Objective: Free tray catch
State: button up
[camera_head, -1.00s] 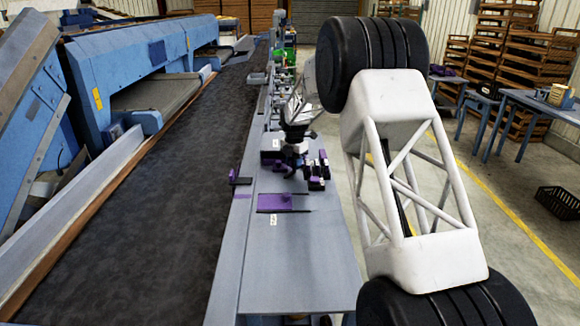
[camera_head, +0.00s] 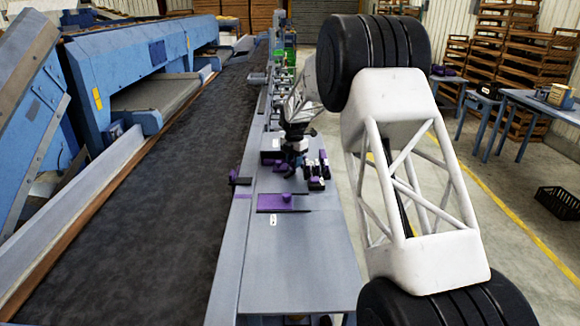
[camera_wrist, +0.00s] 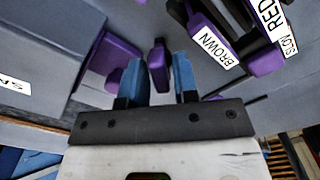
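My gripper (camera_wrist: 158,78) has two blue fingers standing apart in the wrist view. An upright purple tab (camera_wrist: 157,66) shows in the gap, with space on both sides; I cannot tell whether it lies between the fingertips or beyond them. A larger purple block (camera_wrist: 110,62) is left of the fingers. In the head view my gripper is small and dark over the bench, its fingers too small to make out. A purple plate with a knob (camera_head: 283,203) lies on the bench in front of it. A purple-and-black piece (camera_head: 239,179) sits at the bench's left edge. I cannot tell which part is the tray catch.
Purple pieces labelled BROWN (camera_wrist: 215,48) and RED (camera_wrist: 266,15) are close right of the fingers. A dark conveyor belt (camera_head: 150,225) runs left of the grey bench (camera_head: 300,265). The bench's front is clear. A black crate (camera_head: 558,202) stands on the floor at right.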

jog(key=shift+r, duration=2.05)
jog(key=shift+m, duration=0.4)
